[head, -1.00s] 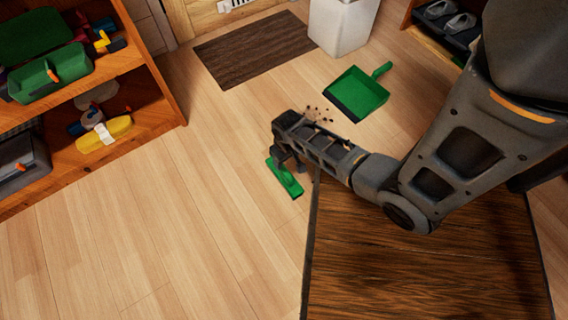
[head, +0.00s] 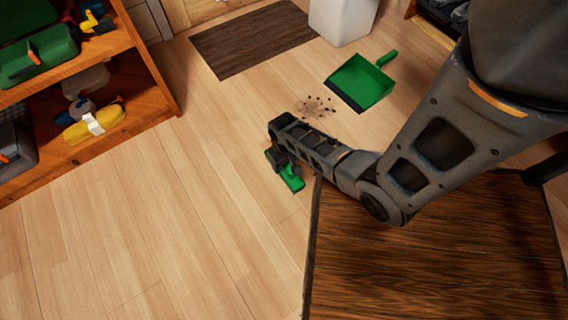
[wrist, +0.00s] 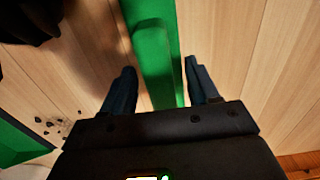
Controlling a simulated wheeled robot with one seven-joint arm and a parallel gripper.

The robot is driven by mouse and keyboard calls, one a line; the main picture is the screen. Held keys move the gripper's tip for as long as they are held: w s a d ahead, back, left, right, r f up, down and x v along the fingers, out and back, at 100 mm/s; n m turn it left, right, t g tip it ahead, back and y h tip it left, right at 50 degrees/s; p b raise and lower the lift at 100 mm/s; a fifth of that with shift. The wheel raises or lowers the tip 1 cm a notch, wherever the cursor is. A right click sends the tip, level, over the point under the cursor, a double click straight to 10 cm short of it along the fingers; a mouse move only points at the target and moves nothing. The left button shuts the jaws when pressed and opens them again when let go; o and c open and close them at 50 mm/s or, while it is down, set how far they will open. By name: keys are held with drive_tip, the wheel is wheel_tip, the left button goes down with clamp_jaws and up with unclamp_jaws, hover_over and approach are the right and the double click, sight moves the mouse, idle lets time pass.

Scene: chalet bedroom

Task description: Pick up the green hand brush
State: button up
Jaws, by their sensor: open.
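The green hand brush (head: 291,180) lies on the wooden floor in the head view, partly hidden by my arm and gripper. In the wrist view the brush (wrist: 152,50) runs lengthwise between my fingers. My gripper (wrist: 160,85) is open, with one finger on each side of the brush and a gap visible on both sides. In the head view my gripper (head: 283,163) is low, right over the brush. Whether the fingertips touch the floor cannot be told.
A green dustpan (head: 362,82) and a patch of dark crumbs (head: 316,106) lie on the floor beyond my arm. A wooden shelf (head: 150,85) stands at left, a dark wooden surface (head: 430,255) at lower right. A white bin (head: 340,20) and brown mat (head: 255,40) are at the back.

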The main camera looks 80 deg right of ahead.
clamp_jaws()
idle(0.6)
drive_tip(key=shift+r, duration=0.2)
